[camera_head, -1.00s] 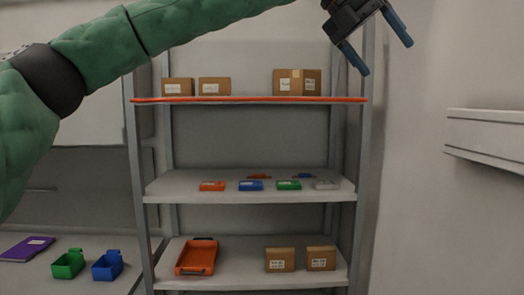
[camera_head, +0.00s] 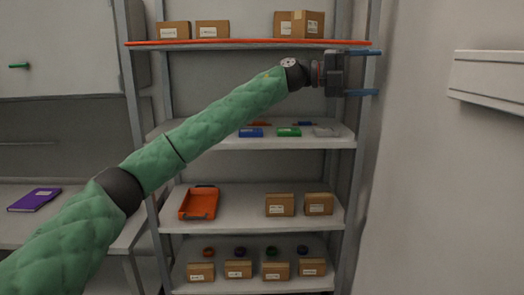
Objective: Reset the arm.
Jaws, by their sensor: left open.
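My left gripper (camera_head: 362,72) is in the head view, at the right upright of the shelf rack, just below the top orange-edged shelf. Its two blue fingers are spread apart, point right, and hold nothing. My left arm in its green sleeve comes in from the lower left and crosses in front of the rack. It hides part of the second shelf. My right gripper is not in view.
The rack's top shelf (camera_head: 240,44) holds cardboard boxes (camera_head: 299,24). Below are a blue item (camera_head: 251,133), a green item (camera_head: 289,132), an orange tray (camera_head: 199,203) and more boxes. A purple book (camera_head: 35,200) lies on the left table. A wall ledge (camera_head: 490,77) juts out at right.

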